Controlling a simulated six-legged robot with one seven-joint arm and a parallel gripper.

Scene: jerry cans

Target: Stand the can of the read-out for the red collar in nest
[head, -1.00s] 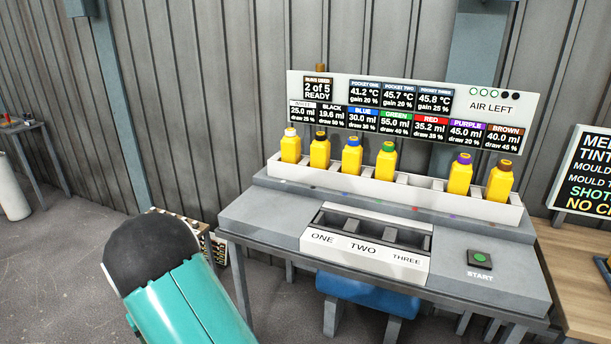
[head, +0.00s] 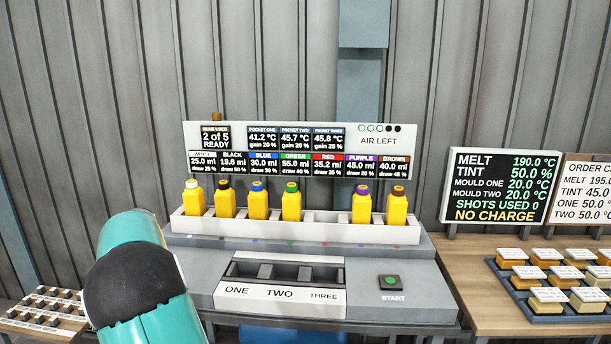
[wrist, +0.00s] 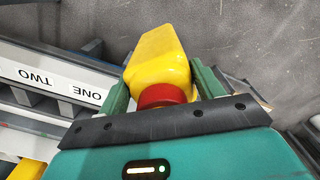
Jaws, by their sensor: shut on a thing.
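My gripper (wrist: 163,84) is shut on a yellow can (wrist: 160,62) with a red collar (wrist: 163,95), between two green fingers in the wrist view. The can is tilted in that picture, its body pointing away from the camera. The can and gripper do not show in the head view. The read-out board (head: 300,138) has a red entry (head: 328,164) reading 35.2 ml, draw 38 %. Three pockets labelled ONE, TWO and THREE (head: 280,293) sit in the bench front and look empty. ONE and TWO (wrist: 40,80) also show upside down in the wrist view.
The white rack (head: 300,231) holds yellow cans with white, black, blue, green, purple and brown collars; the place between green and purple is empty. A green start button (head: 390,282) is right of the pockets. A wooden table (head: 470,300) with a tray stands right.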

